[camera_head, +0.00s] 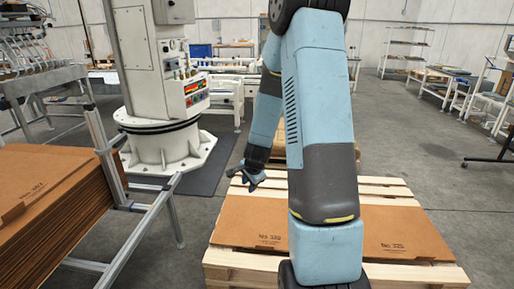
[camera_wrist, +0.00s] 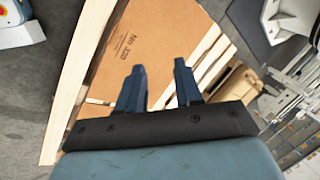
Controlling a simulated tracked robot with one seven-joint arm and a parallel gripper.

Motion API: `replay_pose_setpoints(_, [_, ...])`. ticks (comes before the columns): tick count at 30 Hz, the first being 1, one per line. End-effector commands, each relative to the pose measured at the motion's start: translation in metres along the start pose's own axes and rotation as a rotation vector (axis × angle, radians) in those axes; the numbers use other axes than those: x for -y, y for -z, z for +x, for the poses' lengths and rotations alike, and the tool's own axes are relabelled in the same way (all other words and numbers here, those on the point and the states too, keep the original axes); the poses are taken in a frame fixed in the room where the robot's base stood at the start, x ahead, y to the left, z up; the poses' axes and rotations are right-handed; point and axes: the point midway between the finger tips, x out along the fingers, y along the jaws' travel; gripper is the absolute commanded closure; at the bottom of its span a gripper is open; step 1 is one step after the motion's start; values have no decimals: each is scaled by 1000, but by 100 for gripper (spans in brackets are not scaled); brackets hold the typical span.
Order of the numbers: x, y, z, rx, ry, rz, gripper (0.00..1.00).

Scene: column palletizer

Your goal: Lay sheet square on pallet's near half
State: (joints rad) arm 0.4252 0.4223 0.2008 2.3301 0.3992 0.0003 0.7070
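A brown cardboard sheet (camera_head: 250,220) marked "No 320" lies flat on the near part of the wooden pallet (camera_head: 235,262). My arm hides its middle in the head view, but brown board shows on both sides. Its near edge runs roughly along the pallet's front edge, with a strip of bare wood in front. The sheet (camera_wrist: 140,35) and pallet slats (camera_wrist: 78,75) also show in the wrist view. My gripper (camera_head: 250,176) is above the pallet's left side. In the wrist view its two fingers (camera_wrist: 160,80) are apart with nothing between them, clear of the sheet.
A stack of brown sheets (camera_head: 45,195) stands at the left behind a metal frame (camera_head: 140,235). A white machine column (camera_head: 160,130) stands behind it on a dark mat. Bare slats (camera_head: 385,188) show at the pallet's far side.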

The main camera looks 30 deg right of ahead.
Motion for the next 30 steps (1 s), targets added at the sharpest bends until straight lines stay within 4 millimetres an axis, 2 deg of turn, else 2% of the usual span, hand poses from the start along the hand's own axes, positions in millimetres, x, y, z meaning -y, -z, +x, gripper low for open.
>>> replay_pose_setpoints(1, [8, -4, -19, 1, 13, -49, 65])
replay_pose_setpoints(6, [20, -21, -74, 13, 35, -221, 65])
replay_pose_setpoints(14, [24, -49, -156, 19, 61, -475, 65])
replay_pose_setpoints(23, [6, -79, -245, 10, 81, -758, 65])
replay_pose_setpoints(30, [-24, -99, -309, -8, 87, -973, 65])
